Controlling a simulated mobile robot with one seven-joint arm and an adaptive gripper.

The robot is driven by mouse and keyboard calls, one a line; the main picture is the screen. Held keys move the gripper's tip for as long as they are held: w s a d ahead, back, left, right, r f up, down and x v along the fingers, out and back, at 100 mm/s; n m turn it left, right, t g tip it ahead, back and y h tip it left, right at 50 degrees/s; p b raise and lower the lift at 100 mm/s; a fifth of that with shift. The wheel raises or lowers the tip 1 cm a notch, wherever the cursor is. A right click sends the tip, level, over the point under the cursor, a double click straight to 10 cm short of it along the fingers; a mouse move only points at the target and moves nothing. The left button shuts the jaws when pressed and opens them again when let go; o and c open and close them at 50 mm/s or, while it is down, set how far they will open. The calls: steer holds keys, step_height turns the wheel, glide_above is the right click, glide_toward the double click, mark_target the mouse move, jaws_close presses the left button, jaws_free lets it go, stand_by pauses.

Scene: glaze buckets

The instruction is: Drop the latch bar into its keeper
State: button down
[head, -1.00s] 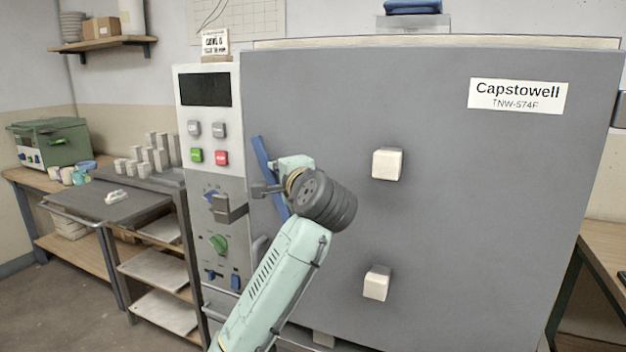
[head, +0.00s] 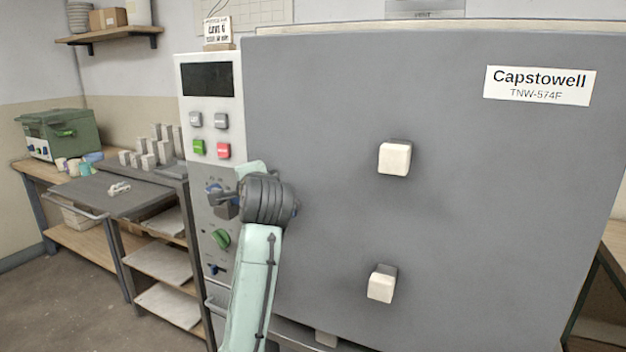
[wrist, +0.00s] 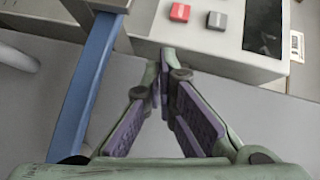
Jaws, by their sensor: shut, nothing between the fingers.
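The blue latch bar (wrist: 88,85) runs down the left side of the wrist view. Its upper end there meets a grey bracket (wrist: 108,4), apparently the keeper; I cannot tell whether the bar is seated in it. In the head view my wrist hides the bar, and a grey keeper block (head: 226,212) shows partly on the control panel. My gripper (wrist: 164,72) is shut and empty, its fingers to the right of the bar and apart from it in the wrist view. In the head view my gripper (head: 218,199) is in front of the panel, beside the kiln door.
The large grey kiln door (head: 480,220) fills the right, with two pale blocks (head: 394,158) on it. The control panel has buttons (head: 223,150) and a green knob (head: 221,238). A shelved cart (head: 160,262) stands to the left.

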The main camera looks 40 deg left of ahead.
steer(key=shift+s+a+f+n+h+p, duration=0.1)
steer(key=shift+a+f+n+h+p, duration=0.2)
steer(key=shift+f, duration=0.3)
steer(key=shift+s+a+f+n+h+p, duration=0.1)
steer(key=shift+a+f+n+h+p, duration=0.1)
steer(key=shift+a+f+h, duration=0.25)
steer(key=shift+d+f, duration=0.1)
steer(key=shift+f, duration=0.05)
